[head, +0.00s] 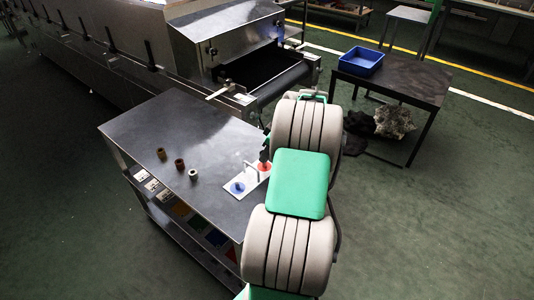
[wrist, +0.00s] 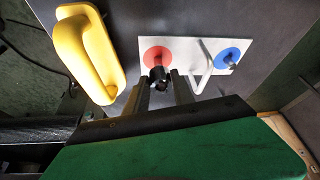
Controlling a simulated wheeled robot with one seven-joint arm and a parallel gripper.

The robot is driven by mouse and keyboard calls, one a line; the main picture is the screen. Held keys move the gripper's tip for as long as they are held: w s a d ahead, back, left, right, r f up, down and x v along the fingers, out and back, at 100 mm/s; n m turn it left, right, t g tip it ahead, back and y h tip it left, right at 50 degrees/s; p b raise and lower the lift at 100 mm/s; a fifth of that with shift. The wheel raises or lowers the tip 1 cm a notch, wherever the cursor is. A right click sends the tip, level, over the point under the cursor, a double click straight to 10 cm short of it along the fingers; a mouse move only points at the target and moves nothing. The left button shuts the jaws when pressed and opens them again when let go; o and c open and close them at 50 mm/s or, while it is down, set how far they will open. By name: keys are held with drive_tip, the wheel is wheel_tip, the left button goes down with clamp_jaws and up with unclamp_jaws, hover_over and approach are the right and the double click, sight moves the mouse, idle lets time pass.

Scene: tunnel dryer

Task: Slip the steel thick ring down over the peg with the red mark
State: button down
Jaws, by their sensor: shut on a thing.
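My gripper (wrist: 159,90) is shut on a small dark, shiny ring-like piece (wrist: 158,79), seen between its fingers in the wrist view. This piece appears over the red mark (wrist: 157,56) on a white plate (wrist: 190,44). I cannot tell whether it is around the red-mark peg or only above it. A second, dark peg (wrist: 233,64) stands at the blue mark (wrist: 225,55). In the head view the red mark (head: 264,167) and blue mark (head: 237,188) show beside my arm, which hides most of my gripper.
A pale upright loop (wrist: 204,68) stands between the two marks. A thick yellow handle (wrist: 92,52) is left of the plate. Two brown rings (head: 161,153) (head: 180,163) and a grey ring (head: 193,175) stand on the metal table (head: 190,125), whose left part is clear.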

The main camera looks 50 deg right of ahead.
drive_tip(key=shift+f+b, duration=1.4)
drive_tip(key=shift+f, duration=0.45)
drive_tip(key=c, duration=1)
unclamp_jaws()
drive_tip(key=v, duration=0.7)
drive_tip(key=shift+r, duration=0.35)
drive_tip(key=shift+s, duration=0.15)
